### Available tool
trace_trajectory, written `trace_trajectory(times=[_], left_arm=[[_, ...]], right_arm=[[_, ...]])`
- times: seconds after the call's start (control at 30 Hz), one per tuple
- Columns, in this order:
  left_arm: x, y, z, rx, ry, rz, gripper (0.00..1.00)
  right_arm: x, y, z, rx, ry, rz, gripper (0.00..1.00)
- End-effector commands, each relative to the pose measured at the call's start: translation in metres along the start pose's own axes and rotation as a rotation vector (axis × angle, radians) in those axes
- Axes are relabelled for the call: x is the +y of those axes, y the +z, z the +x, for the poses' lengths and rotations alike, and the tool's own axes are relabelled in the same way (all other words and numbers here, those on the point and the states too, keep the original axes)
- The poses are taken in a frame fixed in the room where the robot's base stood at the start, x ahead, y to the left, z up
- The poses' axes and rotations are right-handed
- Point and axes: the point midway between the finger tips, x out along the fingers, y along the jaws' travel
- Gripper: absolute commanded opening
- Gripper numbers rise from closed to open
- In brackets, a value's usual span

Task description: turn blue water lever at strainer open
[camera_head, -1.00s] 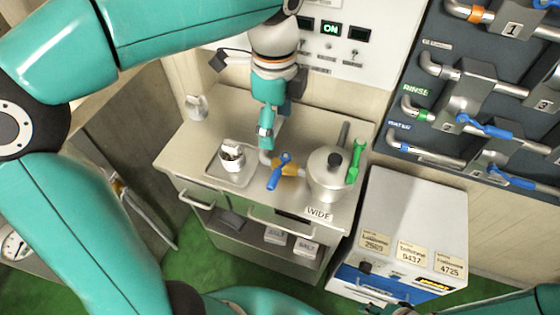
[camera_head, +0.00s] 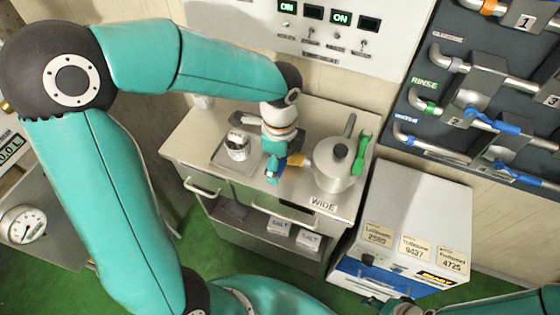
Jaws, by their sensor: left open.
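A small blue lever (camera_head: 273,178) sits on the counter beside a yellow fitting (camera_head: 296,159), just left of the metal kettle (camera_head: 335,170). My left gripper (camera_head: 275,163) reaches down from above and is open at the lever. It hides most of the lever, so I cannot tell whether they touch.
Wall pipes at right carry blue levers (camera_head: 492,121) and labels, one reading RINSE. A white cabinet (camera_head: 415,210) stands right of the counter. The counter's front edge is marked WIDE.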

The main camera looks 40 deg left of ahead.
Motion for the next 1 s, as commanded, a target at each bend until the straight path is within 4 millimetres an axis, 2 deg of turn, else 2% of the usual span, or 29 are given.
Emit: trace_trajectory(times=[0.37,0.8,0.83,1.0], left_arm=[[0.0001,0.0003,0.0054,0.000,0.000,-0.001,0.76],[-0.0002,0.0003,0.0049,0.001,-0.001,-0.001,0.03],[-0.0002,0.0003,0.0049,0.001,-0.001,-0.001,0.00],[-0.0003,0.0009,0.0048,0.001,-0.002,0.000,0.00]], right_arm=[[0.0000,0.0000,0.0000,0.000,0.000,0.000,0.47],[0.0000,0.0000,0.0000,0.000,0.000,0.000,0.47],[0.0000,0.0000,0.0000,0.000,0.000,0.000,0.47],[0.0000,0.0000,-0.0001,0.000,0.000,0.000,0.47]])
